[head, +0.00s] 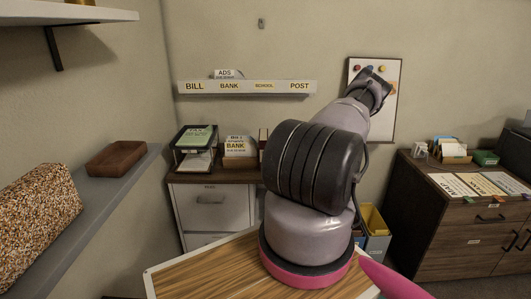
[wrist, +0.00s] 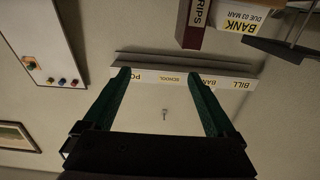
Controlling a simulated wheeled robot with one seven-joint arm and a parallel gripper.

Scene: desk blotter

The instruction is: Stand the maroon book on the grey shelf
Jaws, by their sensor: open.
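A grey shelf (head: 113,187) runs along the left wall in the head view. My gripper (head: 376,88) is raised in front of the whiteboard; in the wrist view (wrist: 160,76) its two green fingers are wide apart with nothing between them.
The grey shelf carries a speckled block (head: 38,222) and a brown wooden tray (head: 116,158). A labelled pale wall ledge (head: 245,87) hangs above the cabinet. A black letter tray (head: 195,150) and a "BANK" card holder (head: 238,150) stand near the book. A whiteboard (head: 386,120) hangs behind my gripper.

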